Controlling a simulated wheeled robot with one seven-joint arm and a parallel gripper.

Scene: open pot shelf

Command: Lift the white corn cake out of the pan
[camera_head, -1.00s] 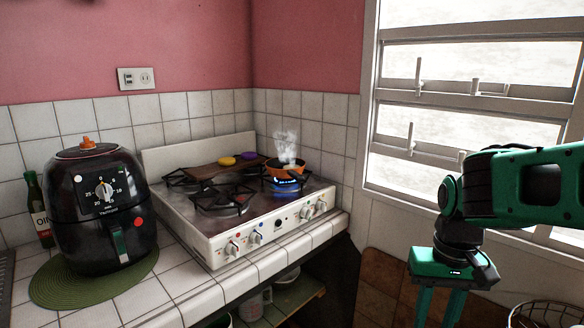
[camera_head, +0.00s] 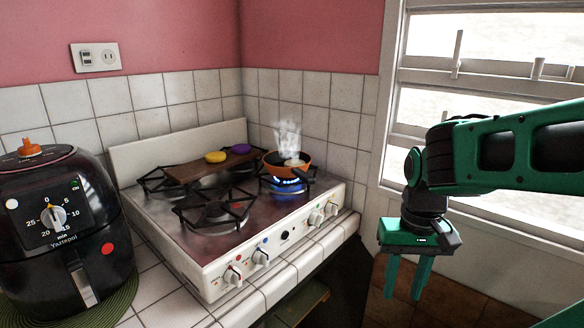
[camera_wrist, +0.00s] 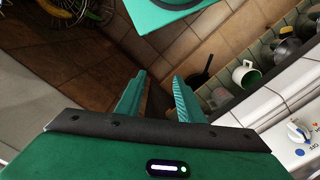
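The orange pan (camera_head: 287,167) stands on the back right burner of the stove over a blue flame, with steam rising from it. A small pale cake, the white corn cake (camera_head: 293,162), shows inside the pan, partly veiled by steam. My gripper (camera_head: 405,292) hangs pointing down to the right of the stove, in front of the window wall, apart from the pan. In the wrist view my gripper (camera_wrist: 160,95) has its two green fingers spread with nothing between them. The pan is not seen in the wrist view.
A wooden board (camera_head: 190,170) on the stove's back left holds a yellow cake (camera_head: 216,156) and a purple cake (camera_head: 240,149). A black air fryer (camera_head: 65,235) stands at left. Shelves with a white mug (camera_wrist: 245,75) lie below the counter.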

